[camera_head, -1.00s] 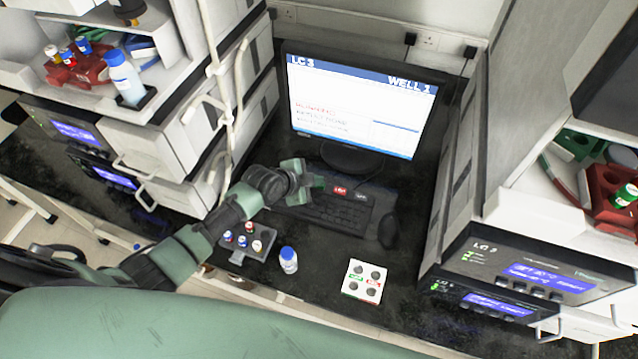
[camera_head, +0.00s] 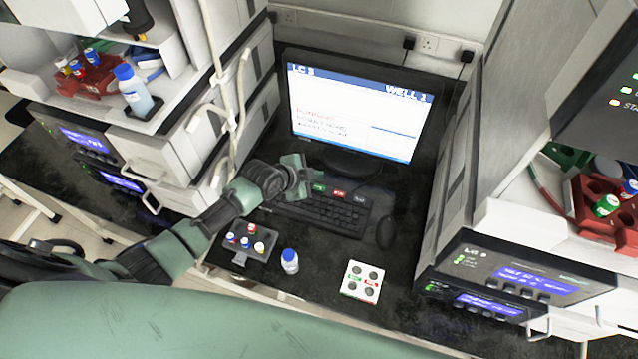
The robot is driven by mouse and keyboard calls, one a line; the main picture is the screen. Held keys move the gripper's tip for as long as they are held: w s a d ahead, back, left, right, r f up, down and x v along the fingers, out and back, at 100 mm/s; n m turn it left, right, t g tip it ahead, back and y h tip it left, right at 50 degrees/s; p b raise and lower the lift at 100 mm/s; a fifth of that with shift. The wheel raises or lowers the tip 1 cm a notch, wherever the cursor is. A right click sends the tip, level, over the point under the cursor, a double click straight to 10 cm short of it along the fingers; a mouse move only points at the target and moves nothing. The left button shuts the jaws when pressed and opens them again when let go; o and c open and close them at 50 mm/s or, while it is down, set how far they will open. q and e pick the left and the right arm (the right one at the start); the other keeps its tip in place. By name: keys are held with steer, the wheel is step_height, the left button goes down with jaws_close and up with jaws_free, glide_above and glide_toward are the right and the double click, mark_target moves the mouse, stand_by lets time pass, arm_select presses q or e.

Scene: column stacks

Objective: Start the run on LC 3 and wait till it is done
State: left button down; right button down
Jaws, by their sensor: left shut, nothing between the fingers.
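The monitor (camera_head: 355,110) stands at the back of the black bench, with "LC 3" and "WELL 1" in its blue header and a red text line below. The keyboard (camera_head: 325,214) lies in front of it. Along its back edge are a green key (camera_head: 318,188), a red key (camera_head: 339,192) and a grey key (camera_head: 360,198). My left gripper (camera_head: 306,190) is shut and empty, just left of the green key; I cannot tell if it touches the keyboard. The LC 3 instrument (camera_head: 470,262) is at the right, with a lit blue display. My right gripper is not in view.
A mouse (camera_head: 386,232) lies right of the keyboard. Instrument stacks wall in both sides.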

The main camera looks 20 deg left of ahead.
arm_select(q)
step_height(320, 180, up, 3)
steer(key=shift+f+p, duration=0.15)
steer(key=shift+p, duration=0.7)
steer(key=shift+f, duration=0.1)
